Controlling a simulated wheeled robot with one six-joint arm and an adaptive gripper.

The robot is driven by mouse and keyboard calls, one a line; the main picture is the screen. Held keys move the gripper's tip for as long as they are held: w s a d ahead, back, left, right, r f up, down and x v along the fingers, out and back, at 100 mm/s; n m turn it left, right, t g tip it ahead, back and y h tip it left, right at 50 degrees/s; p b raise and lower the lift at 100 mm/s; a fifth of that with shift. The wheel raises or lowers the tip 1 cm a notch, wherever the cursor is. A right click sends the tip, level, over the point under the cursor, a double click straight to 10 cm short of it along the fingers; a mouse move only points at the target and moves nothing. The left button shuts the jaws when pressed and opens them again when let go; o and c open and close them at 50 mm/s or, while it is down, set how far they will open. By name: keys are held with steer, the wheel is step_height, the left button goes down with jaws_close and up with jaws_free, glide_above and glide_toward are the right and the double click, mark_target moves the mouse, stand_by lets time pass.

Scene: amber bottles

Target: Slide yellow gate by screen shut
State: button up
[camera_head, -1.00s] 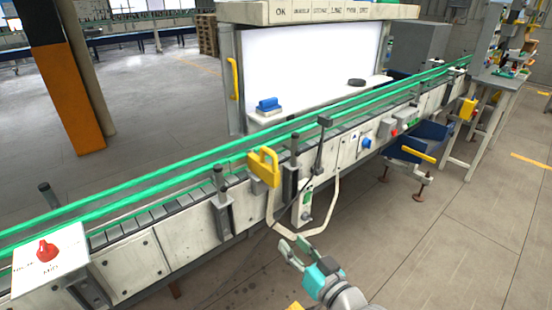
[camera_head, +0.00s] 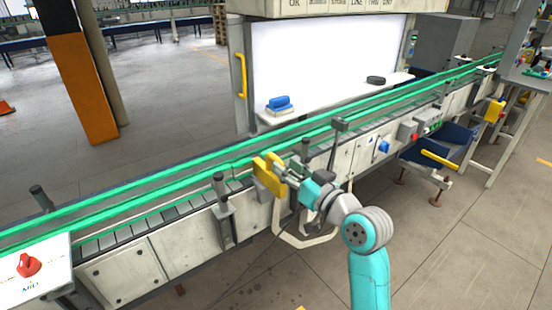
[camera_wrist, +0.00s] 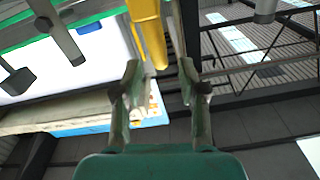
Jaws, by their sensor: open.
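The yellow gate (camera_head: 266,168) sits on the near side of the conveyor, in front of the white lit screen (camera_head: 320,65). My gripper (camera_head: 284,174) is right at the gate's right side in the head view and hides part of it. In the wrist view the yellow gate (camera_wrist: 149,30) rises just beyond the fingertips, nearer the left finger. My gripper (camera_wrist: 160,75) is open there, its two fingers apart with nothing clearly between them. Whether a finger touches the gate I cannot tell.
The conveyor's green rails (camera_head: 170,193) run diagonally behind the gate. A dark post (camera_head: 335,145) stands on the conveyor edge to the right of my gripper. A hanging pale hose (camera_head: 305,242) loops below. A red-knob panel (camera_head: 32,268) is at the lower left.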

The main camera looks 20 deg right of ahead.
mark_target(275, 156)
steer(key=shift+x, duration=2.65)
jaws_close()
